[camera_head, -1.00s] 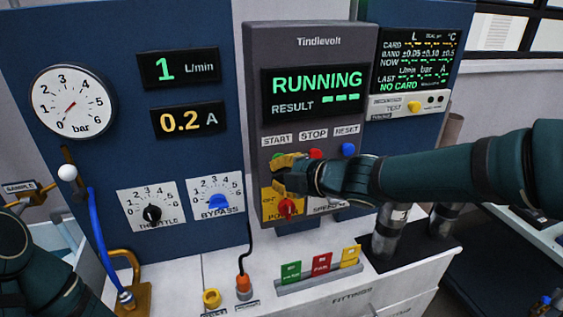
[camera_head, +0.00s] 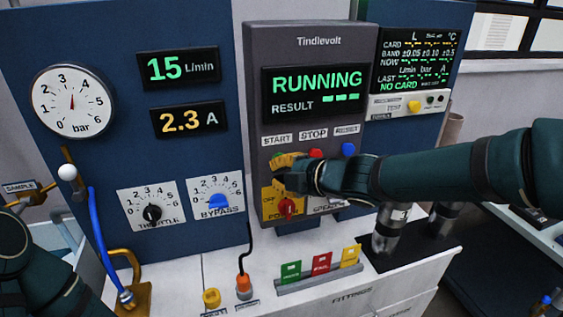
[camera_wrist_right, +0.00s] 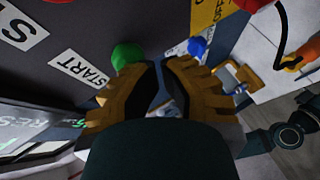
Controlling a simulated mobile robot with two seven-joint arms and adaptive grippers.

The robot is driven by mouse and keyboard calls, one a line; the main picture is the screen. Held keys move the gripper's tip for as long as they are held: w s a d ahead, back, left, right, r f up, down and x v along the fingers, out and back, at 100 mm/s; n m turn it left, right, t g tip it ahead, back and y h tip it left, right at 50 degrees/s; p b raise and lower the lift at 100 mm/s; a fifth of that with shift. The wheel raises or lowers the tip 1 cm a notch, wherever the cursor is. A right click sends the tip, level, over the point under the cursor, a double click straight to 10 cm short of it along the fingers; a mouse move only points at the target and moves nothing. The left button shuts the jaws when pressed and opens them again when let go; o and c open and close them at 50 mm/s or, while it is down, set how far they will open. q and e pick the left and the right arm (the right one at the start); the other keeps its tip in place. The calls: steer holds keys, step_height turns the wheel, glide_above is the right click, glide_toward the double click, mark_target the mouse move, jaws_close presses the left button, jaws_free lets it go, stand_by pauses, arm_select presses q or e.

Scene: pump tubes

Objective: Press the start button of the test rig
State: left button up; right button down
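The grey Tindlevolt test rig panel (camera_head: 348,60) stands upright with its display (camera_head: 315,92) reading RUNNING and the result shown as dashes. The green start button shows in the right wrist view (camera_wrist_right: 128,55), by the START label (camera_wrist_right: 80,69). My left gripper is out of view.
The red stop button (camera_head: 315,153) and blue reset button (camera_head: 348,149) are right of my gripper. The red power knob (camera_head: 287,208) is just below it. Throttle (camera_head: 152,214) and bypass (camera_head: 219,202) knobs are to the left. Coloured cards (camera_head: 321,263) stand on the bench.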

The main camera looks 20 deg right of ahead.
steer(key=shift+w+d+r, duration=0.1)
steer(key=shift+w, duration=0.2)
stand_by(0.7)
stand_by(0.3)
steer(key=shift+s, duration=0.15)
steer(key=s, duration=0.5)
steer(key=shift+s+f, duration=0.2)
steer(key=shift+s, duration=0.2)
stand_by(0.6)
